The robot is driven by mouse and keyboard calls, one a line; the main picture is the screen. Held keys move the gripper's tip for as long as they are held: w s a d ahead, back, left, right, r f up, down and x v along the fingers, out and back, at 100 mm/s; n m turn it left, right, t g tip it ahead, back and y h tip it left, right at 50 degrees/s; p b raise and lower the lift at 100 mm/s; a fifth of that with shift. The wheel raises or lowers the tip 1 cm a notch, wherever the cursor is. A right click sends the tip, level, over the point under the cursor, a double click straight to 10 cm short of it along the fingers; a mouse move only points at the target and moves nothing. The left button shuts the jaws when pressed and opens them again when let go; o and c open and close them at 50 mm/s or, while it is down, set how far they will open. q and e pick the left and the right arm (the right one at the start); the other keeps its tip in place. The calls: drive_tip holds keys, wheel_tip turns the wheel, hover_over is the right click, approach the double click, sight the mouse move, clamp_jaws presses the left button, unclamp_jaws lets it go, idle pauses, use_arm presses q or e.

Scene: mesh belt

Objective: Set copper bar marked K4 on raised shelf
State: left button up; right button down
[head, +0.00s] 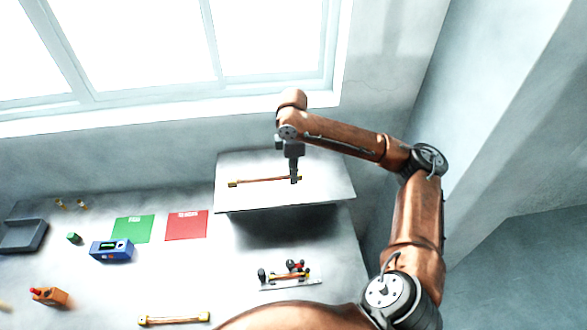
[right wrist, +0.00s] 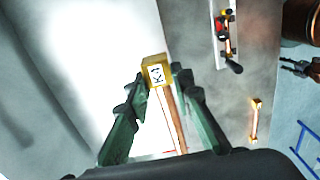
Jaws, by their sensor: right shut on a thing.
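A copper bar with brass ends (head: 262,181) is held level over the pale raised shelf (head: 325,188). Its end block in the right wrist view (right wrist: 154,72) carries a small label that looks like K4. My right gripper (head: 294,180) is shut on this bar near its right end, pointing down. The bar is above or on the shelf top; I cannot tell whether it touches. A dark gripper, seemingly my left one (right wrist: 296,68), shows at the right edge of the right wrist view, too small to read its jaws.
A second copper bar (head: 175,319) lies at the table's front. A clamp fixture (head: 290,276) holds another bar below the shelf. Red (head: 187,225) and green (head: 133,229) mats, a blue meter (head: 112,250) and a dark tray (head: 23,236) are left. The wall stands behind the shelf.

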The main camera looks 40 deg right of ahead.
drive_tip(key=w+d+f, duration=0.3)
drive_tip(key=d, duration=0.2)
drive_tip(key=p, duration=0.2)
hover_over(306, 177)
drive_tip(key=a, duration=0.1)
drive_tip(key=f, duration=0.4)
drive_tip(key=shift+s+f, duration=0.2)
drive_tip(key=shift+w+d+f, duration=0.25)
drive_tip(key=shift+d+f, duration=0.15)
drive_tip(key=shift+f, duration=0.3)
wheel_tip(306, 177, down, 3)
drive_tip(key=shift+d+r+p, duration=0.1)
drive_tip(key=shift+p, duration=0.4)
drive_tip(key=shift+f, duration=0.2)
drive_tip(key=c, duration=1.7)
unclamp_jaws()
use_arm(q)
drive_tip(key=r, duration=0.1)
drive_tip(key=s+r, duration=0.1)
drive_tip(key=r, duration=0.1)
drive_tip(key=shift+s, duration=0.2)
wheel_tip(306, 177, down, 2)
drive_tip(key=shift+b, duration=1.05)
use_arm(e)
wheel_tip(306, 177, up, 12)
drive_tip(key=shift+w, duration=0.1)
